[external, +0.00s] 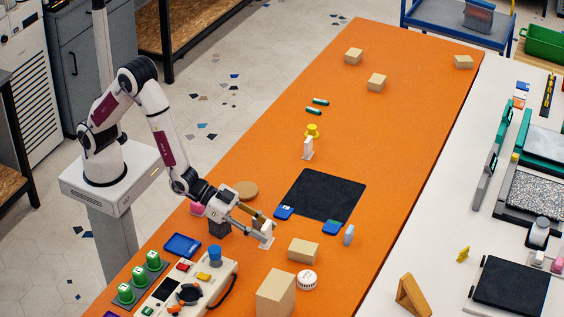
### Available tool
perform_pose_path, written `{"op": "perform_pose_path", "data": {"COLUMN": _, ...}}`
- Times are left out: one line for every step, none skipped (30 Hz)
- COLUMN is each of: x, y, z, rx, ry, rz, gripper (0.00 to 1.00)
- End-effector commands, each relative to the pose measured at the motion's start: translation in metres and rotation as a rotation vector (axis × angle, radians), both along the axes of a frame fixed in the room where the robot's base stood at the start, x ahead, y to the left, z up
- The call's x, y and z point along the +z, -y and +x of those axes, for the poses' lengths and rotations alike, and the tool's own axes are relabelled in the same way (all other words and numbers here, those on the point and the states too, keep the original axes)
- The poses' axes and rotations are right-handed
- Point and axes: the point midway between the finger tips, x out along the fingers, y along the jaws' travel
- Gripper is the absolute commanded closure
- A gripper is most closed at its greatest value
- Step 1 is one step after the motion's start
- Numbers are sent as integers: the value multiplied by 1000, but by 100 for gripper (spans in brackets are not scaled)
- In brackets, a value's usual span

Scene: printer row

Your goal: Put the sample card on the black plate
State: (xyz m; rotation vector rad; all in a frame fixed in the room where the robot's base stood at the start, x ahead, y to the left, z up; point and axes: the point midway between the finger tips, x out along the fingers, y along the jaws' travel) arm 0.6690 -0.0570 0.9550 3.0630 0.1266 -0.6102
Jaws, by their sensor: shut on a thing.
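The black plate (334,187) lies flat near the middle of the orange table; its upper surface looks mostly bare. My gripper (264,234) is low over the table, in front and to the left of the plate, apart from it. It is shut on a small white piece (268,239). The piece is partly hidden by the fingers and too small to confirm as the sample card. A larger blue piece (182,246) lies at the left.
A light blue piece (348,235) is beside the plate. A white upright piece (308,148) stands behind it.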

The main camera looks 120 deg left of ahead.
Motion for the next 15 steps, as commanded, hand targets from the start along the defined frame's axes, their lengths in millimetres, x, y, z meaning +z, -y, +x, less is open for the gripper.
{"op": "perform_pose_path", "data": {"x": -1, "y": -9, "z": 1, "rx": 14, "ry": -1, "rz": 0, "gripper": 79}}
{"op": "perform_pose_path", "data": {"x": -1, "y": -14, "z": 1, "rx": 22, "ry": -2, "rz": 0, "gripper": 79}}
{"op": "perform_pose_path", "data": {"x": -2, "y": -22, "z": 1, "rx": 34, "ry": -3, "rz": 1, "gripper": 79}}
{"op": "perform_pose_path", "data": {"x": -2, "y": -29, "z": 2, "rx": 44, "ry": -3, "rz": 1, "gripper": 79}}
{"op": "perform_pose_path", "data": {"x": -3, "y": -36, "z": 2, "rx": 56, "ry": -3, "rz": 0, "gripper": 79}}
{"op": "perform_pose_path", "data": {"x": -3, "y": -46, "z": 3, "rx": 71, "ry": -4, "rz": 1, "gripper": 79}}
{"op": "perform_pose_path", "data": {"x": -4, "y": -54, "z": 3, "rx": 84, "ry": -3, "rz": 1, "gripper": 79}}
{"op": "perform_pose_path", "data": {"x": -4, "y": -63, "z": 4, "rx": 95, "ry": -2, "rz": 1, "gripper": 79}}
{"op": "perform_pose_path", "data": {"x": -4, "y": -74, "z": 5, "rx": 112, "ry": -2, "rz": 2, "gripper": 79}}
{"op": "perform_pose_path", "data": {"x": -4, "y": -83, "z": 6, "rx": 122, "ry": 0, "rz": 3, "gripper": 79}}
{"op": "perform_pose_path", "data": {"x": -4, "y": -91, "z": 7, "rx": 134, "ry": 1, "rz": 4, "gripper": 79}}
{"op": "perform_pose_path", "data": {"x": -3, "y": -103, "z": 8, "rx": 149, "ry": 2, "rz": 4, "gripper": 79}}
{"op": "perform_pose_path", "data": {"x": -3, "y": -112, "z": 9, "rx": 159, "ry": 4, "rz": 6, "gripper": 79}}
{"op": "perform_pose_path", "data": {"x": -3, "y": -120, "z": 9, "rx": 170, "ry": 5, "rz": 6, "gripper": 79}}
{"op": "perform_pose_path", "data": {"x": -3, "y": -132, "z": 10, "rx": 183, "ry": 5, "rz": 7, "gripper": 79}}
